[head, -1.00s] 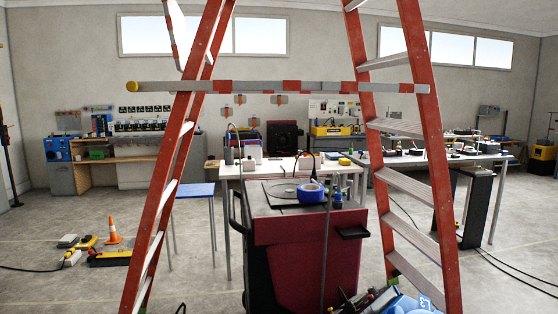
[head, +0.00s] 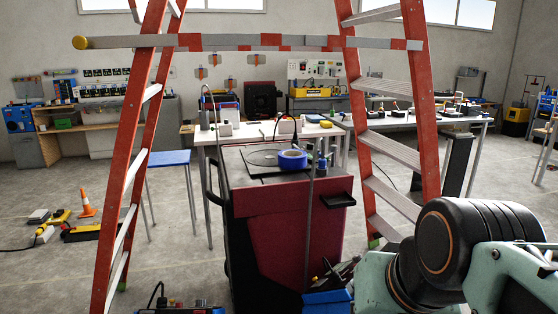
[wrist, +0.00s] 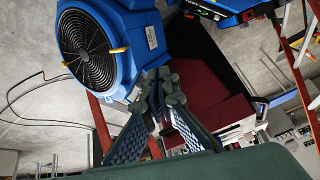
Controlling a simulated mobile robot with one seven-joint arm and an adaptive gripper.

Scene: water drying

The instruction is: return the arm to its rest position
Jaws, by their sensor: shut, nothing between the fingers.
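My gripper (wrist: 164,100) shows in the wrist view with its two fingers together and nothing between them. It points toward a blue blower (wrist: 105,45) with a round black grille, which fills the upper left of that view. I cannot tell how far apart they are. In the head view my arm, with pale green links and a black joint, is at the lower right, and the gripper itself is out of that view.
A red tool cart (head: 285,225) with a blue tape roll (head: 292,159) on top stands ahead. Red ladders (head: 135,150) joined by a striped bar (head: 250,42) frame it left and right. An orange cone (head: 86,203) and yellow tools lie on the floor at left.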

